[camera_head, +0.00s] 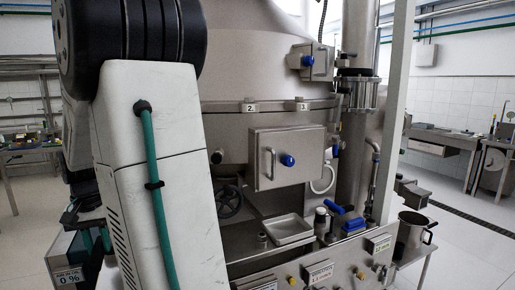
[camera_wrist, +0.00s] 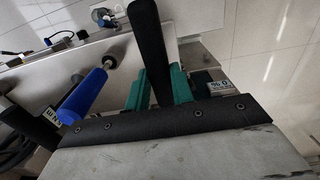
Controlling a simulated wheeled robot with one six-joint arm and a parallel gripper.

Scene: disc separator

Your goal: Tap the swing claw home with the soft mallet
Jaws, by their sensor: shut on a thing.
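In the wrist view, my gripper (camera_wrist: 158,90) shows as two teal fingers, one on each side of a dark, rounded bar (camera_wrist: 150,45). The bar looks like part of the soft mallet, but I cannot make out the whole tool. A blue cylinder (camera_wrist: 82,92) shows to its left; I cannot tell whether it is joined to the bar. In the head view, my arm covers the left side of the steel separator (camera_head: 225,85). Small tags marked 2 (camera_head: 250,107) and 3 (camera_head: 302,106) sit on its rim. I cannot pick out the swing claw for certain.
A square hatch with a blue knob (camera_head: 287,158) projects from the separator. Below are a shallow tray (camera_head: 286,230), a blue item (camera_head: 348,220) and a labelled front panel (camera_head: 320,272). A steel mug (camera_head: 411,236) stands at right. Floor beyond is open.

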